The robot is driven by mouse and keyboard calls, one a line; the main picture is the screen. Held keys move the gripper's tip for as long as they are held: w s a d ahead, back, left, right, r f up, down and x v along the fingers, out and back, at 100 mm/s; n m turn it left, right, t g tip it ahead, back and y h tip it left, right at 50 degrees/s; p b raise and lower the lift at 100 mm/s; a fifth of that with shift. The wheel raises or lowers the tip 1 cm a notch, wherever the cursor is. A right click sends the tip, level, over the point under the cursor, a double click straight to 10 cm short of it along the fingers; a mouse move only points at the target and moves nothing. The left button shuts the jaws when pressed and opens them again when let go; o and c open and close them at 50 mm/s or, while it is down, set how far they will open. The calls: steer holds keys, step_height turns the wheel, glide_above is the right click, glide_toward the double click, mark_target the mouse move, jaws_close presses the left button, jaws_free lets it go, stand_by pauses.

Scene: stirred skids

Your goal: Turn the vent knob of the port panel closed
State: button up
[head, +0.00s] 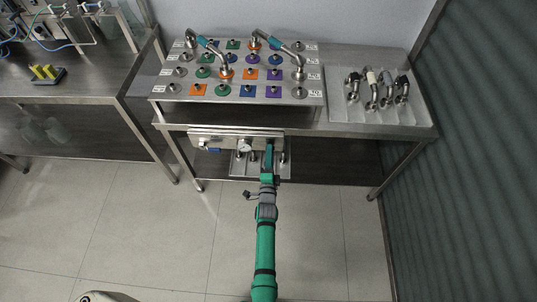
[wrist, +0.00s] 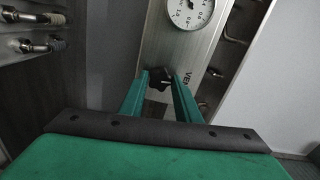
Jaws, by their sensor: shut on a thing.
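The port panel (head: 225,134) is a long metal plate under the front edge of the table, with a round gauge (head: 245,146) on it. In the wrist view the panel (wrist: 153,40) runs up the middle, and the white gauge (wrist: 190,10) sits at the top. The vent knob (wrist: 159,80) is small and black, beside a partly hidden label starting "VE". My gripper (wrist: 161,77) has its two green fingers on either side of the knob, shut on it. In the head view my gripper (head: 268,150) reaches the panel right of the gauge and hides the knob.
Above the panel, the table bears a board (head: 172,98) of coloured ports with bent metal pipes. A tray (head: 410,115) with several pipe fittings stands at the right. A lower metal plate (head: 239,168) with fittings lies under the panel. The floor in front is clear around my arm.

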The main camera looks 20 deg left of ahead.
steer(key=shift+s+f+m, duration=0.1)
steer(key=shift+f+m, duration=0.05)
steer(key=shift+m, duration=0.45)
steer(key=shift+s, duration=0.1)
steer(key=o, duration=1)
steer(key=shift+o, duration=0.2)
steer(key=shift+w, duration=0.2)
steer(key=v, duration=1)
steer(key=shift+s, duration=0.4)
